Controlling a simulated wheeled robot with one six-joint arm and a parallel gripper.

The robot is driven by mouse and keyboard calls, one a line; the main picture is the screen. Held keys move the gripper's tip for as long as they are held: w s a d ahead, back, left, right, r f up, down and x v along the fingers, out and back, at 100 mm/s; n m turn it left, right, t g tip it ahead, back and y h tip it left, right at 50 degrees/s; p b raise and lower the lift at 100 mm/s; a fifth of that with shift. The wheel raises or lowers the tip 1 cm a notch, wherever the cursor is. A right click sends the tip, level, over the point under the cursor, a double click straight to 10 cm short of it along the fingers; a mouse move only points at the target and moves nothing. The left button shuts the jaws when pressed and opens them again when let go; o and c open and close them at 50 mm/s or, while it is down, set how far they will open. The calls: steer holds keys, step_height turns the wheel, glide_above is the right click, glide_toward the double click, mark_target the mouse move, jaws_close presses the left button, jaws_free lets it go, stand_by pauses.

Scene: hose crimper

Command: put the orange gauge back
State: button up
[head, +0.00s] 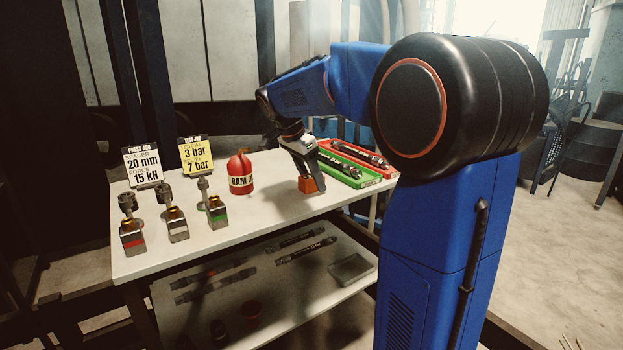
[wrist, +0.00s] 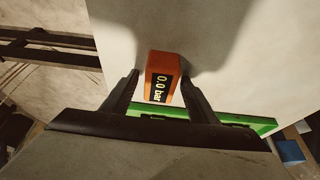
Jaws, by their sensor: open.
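The orange gauge (head: 308,185) stands on the white table top toward its right part, just in front of the green tray. In the wrist view the orange gauge (wrist: 162,78) shows a black face reading 0.0 bar. My gripper (head: 312,180) points down at the gauge. In the wrist view my gripper (wrist: 160,85) is open, with one finger on each side of the gauge's near end. Light gaps seem to show beside the gauge, but I cannot tell whether a finger touches it.
A green tray (head: 372,182) and a red tray (head: 327,143) holding dark hoses lie right of the gauge. A red can (head: 240,175), two sign cards and several metal fittings stand to the left. The front middle of the table (head: 270,208) is clear. A lower shelf (head: 215,325) holds more hoses.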

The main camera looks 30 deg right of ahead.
steer(key=v, duration=1.2)
steer(key=s+a+f+n+t+y, duration=0.1)
steer(key=s+a+f+n, duration=0.2)
steer(key=s+f+n, duration=0.3)
steer(key=s+a+f+n+t+y, duration=0.2)
steer(key=s+a+f+n, duration=0.2)
steer(key=s+f, duration=0.5)
steer(key=s+a+f+n+t+y, duration=0.1)
steer(key=s+a+f+n, duration=0.3)
steer(key=s, duration=1.1)
step_height(320, 180, down, 4)
steer(key=n, duration=0.3)
steer(key=shift+a+n+t, duration=0.15)
steer(key=shift+n+t, duration=0.15)
